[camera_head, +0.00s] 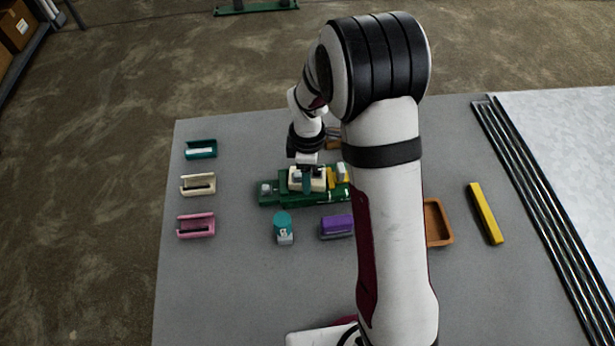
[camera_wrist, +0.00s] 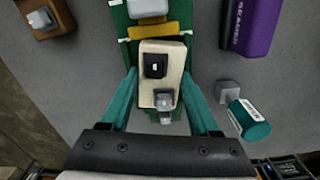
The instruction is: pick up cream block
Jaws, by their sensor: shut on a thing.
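The cream block (camera_wrist: 174,58) sits between the teal fingers of my gripper (camera_wrist: 160,97) in the wrist view, with a black square fitting and a grey knob on its top. My gripper is shut on it, one finger along each long side. In the head view the cream block (camera_head: 318,180) shows at the green fixture (camera_head: 270,198), under my gripper (camera_head: 307,183). I cannot tell whether it is clear of the fixture. A yellow part (camera_wrist: 160,30) lies just beyond the block in the fixture.
Teal, cream and pink holders (camera_head: 197,226) stand along the table's left side. A teal cylinder (camera_head: 283,222) and a purple block (camera_head: 336,226) lie in front of the fixture. A brown tray (camera_head: 437,222), a yellow bar (camera_head: 486,213) and long dark rods (camera_head: 530,190) are at the right.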

